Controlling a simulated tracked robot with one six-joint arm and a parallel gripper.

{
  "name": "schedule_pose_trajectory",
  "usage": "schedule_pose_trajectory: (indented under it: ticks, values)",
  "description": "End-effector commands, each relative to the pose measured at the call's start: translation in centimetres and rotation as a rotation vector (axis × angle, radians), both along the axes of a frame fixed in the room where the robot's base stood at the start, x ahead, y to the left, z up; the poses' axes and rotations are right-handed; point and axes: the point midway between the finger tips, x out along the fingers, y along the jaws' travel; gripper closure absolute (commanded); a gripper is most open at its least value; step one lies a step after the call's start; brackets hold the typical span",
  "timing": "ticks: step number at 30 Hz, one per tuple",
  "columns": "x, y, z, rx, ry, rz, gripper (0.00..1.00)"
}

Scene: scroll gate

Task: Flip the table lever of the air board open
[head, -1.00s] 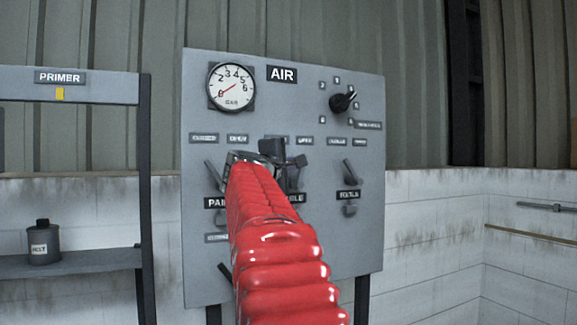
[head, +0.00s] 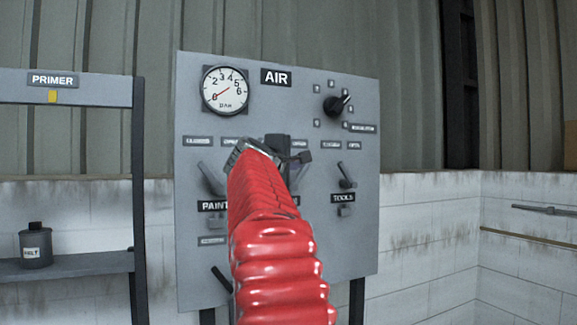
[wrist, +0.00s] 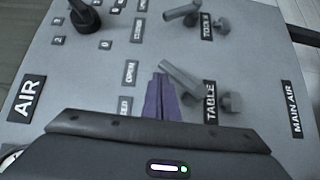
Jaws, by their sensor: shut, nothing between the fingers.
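The grey air board (head: 345,240) carries an AIR label, and my red arm covers much of its middle. My gripper (wrist: 160,80), with purple fingers, is shut and empty in front of the board. In the wrist view, the table lever (wrist: 184,78) lies just right of the fingertips, beside the TABLE label (wrist: 210,101). Its handle leans toward the OPEN label (wrist: 130,73). I cannot tell whether the fingers touch it. In the head view, part of the lever (head: 300,158) shows right of my gripper; its lower part is mostly hidden.
The paint lever (head: 209,178) stands left of my arm and the tools lever (head: 346,176) stands right. A pressure gauge (head: 225,90) and a black knob (head: 335,105) sit higher on the board. A PRIMER rack (head: 140,200) stands at left.

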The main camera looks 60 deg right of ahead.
Motion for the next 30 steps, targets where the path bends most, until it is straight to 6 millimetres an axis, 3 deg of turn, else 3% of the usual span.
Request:
schedule_pose_trajectory:
  ticks: [20,30]
  values:
    - [-0.6,-0.3,0.1,0.000,0.000,-0.011,1.00]
    - [1.0,2.5,2.2,-0.001,-0.001,-0.003,1.00]
